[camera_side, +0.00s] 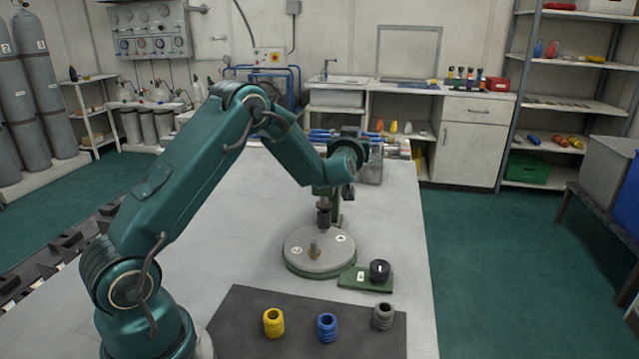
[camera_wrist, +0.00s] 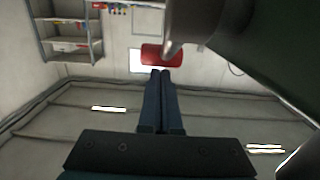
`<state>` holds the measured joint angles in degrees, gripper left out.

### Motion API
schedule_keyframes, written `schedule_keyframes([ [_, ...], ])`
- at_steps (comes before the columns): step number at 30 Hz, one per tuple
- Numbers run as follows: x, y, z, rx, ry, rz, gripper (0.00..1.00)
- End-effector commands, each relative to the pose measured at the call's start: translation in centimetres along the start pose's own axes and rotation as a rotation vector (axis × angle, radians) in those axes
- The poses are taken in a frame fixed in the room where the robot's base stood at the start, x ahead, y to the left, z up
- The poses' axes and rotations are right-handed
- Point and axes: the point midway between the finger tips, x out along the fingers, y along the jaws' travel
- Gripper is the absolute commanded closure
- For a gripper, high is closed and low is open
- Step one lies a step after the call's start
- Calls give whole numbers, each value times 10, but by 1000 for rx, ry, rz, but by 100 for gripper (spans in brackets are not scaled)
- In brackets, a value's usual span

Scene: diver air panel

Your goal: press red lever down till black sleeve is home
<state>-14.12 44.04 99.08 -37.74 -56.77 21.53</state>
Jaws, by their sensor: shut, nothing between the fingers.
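In the wrist view my gripper (camera_wrist: 161,72) is shut and empty, its two dark blue fingers side by side. The red lever grip (camera_wrist: 162,54) shows just beyond the fingertips; I cannot tell whether they touch it. In the side view the green press (camera_side: 336,205) stands behind a round grey plate (camera_side: 318,262), and my wrist is at its top, hiding the lever and my fingers. A dark cylinder (camera_side: 323,214) hangs above the plate; I cannot tell ram from black sleeve there.
A black knob-like piece (camera_side: 379,269) sits on a small green base (camera_side: 363,283) beside the plate. Yellow (camera_side: 273,322), blue (camera_side: 326,327) and grey (camera_side: 383,316) sleeves stand on a dark mat (camera_side: 240,320). The grey table (camera_side: 225,240) left of the plate is clear.

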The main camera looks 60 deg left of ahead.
Motion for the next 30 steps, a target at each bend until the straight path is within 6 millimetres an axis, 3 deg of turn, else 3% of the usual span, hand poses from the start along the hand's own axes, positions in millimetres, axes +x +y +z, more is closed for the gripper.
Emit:
schedule_keyframes([
  [17, 6, 0, 5, -3, -170, 0, 100],
  [26, 16, 0, 18, 1, -197, -2, 100],
  [30, 21, 0, 25, -3, -293, 0, 100],
])
